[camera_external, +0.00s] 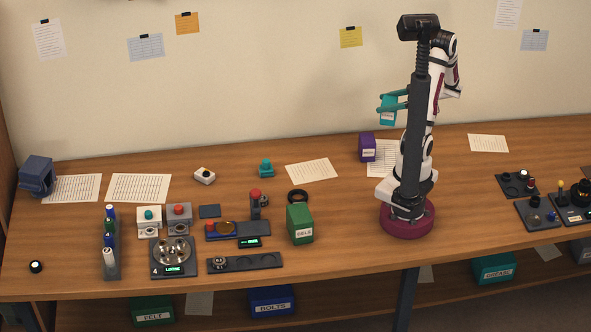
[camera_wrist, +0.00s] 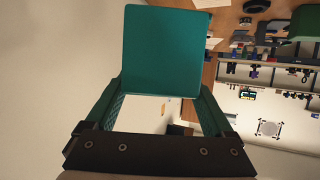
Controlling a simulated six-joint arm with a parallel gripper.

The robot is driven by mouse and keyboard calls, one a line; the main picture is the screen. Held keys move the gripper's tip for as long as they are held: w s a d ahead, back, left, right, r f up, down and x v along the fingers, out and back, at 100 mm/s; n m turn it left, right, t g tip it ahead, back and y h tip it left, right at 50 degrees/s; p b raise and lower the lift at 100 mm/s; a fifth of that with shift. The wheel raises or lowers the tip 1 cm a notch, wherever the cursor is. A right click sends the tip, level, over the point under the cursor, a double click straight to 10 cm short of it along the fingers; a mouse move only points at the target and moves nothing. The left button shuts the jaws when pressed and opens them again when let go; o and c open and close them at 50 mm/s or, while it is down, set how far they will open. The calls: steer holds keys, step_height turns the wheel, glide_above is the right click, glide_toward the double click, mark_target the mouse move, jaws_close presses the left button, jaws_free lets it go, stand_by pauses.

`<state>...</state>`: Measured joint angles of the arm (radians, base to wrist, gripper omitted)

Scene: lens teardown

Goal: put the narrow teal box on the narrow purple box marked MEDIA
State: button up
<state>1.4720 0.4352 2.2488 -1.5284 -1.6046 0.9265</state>
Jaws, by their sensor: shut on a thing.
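My gripper (camera_external: 384,103) is shut on the narrow teal box (camera_external: 388,116), which has a white label, and holds it in the air above the table. In the wrist view the teal box (camera_wrist: 162,48) shows as a flat teal face between the two fingers. The narrow purple box (camera_external: 367,146) with a white label stands on the table near the wall, below and left of the held box. Its label is too small to read surely. A clear gap lies between the two boxes.
A white sheet (camera_external: 383,160) lies beside the purple box, and another sheet (camera_external: 312,171) lies to its left. A green box (camera_external: 300,224), a dark ring (camera_external: 298,196) and a small teal item (camera_external: 265,168) stand farther left. The air around the purple box looks clear.

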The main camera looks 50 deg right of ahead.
steer(key=w+f, duration=0.2)
steer(key=w+a+f, duration=0.1)
steer(key=w+f, duration=0.1)
steer(key=f, duration=0.1)
steer(key=w+a+f, duration=0.1)
steer(key=w+f, duration=0.1)
steer(key=f, duration=0.1)
steer(key=shift+a, duration=0.25)
steer(key=o, duration=1.2)
